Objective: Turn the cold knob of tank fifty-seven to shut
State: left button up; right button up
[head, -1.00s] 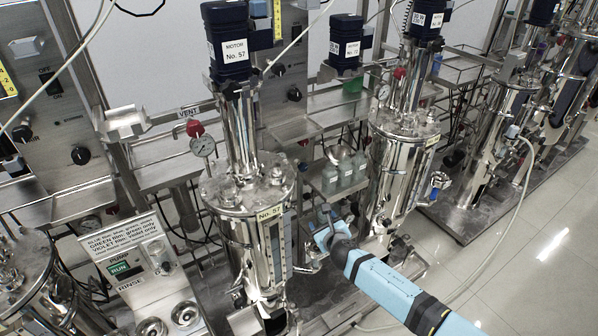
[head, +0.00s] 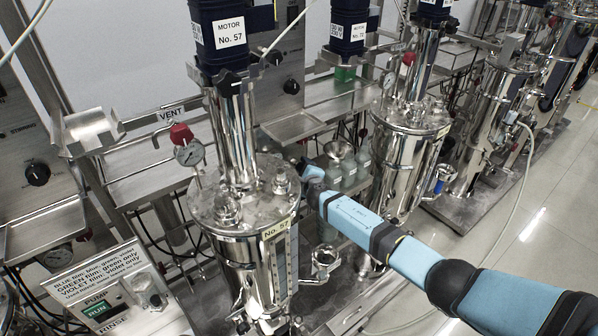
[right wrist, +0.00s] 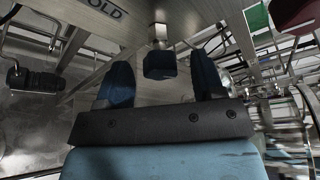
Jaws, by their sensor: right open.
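Tank fifty-seven (head: 245,255) is a steel vessel with a yellow "No. 57" label under a dark blue motor (head: 233,32). My right gripper (head: 306,166) reaches in beside the right of its lid, its fingertips mostly hidden in the head view. In the right wrist view, a dark blue knob (right wrist: 160,66) hangs on a metal stem, near a label ending in "OLD" (right wrist: 104,8). My open right gripper (right wrist: 160,80) has one dark finger on each side of the knob, with visible gaps. My left gripper is out of view.
A red-capped gauge (head: 187,150) is left of tank fifty-seven. Open floor (head: 530,215) lies at the right.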

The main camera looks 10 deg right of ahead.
jog(key=shift+w+f+b, duration=0.35)
jog(key=shift+w+f, duration=0.05)
jog(key=shift+w, duration=0.65)
jog(key=shift+w+a+r, duration=0.1)
jog(key=shift+w, duration=0.1)
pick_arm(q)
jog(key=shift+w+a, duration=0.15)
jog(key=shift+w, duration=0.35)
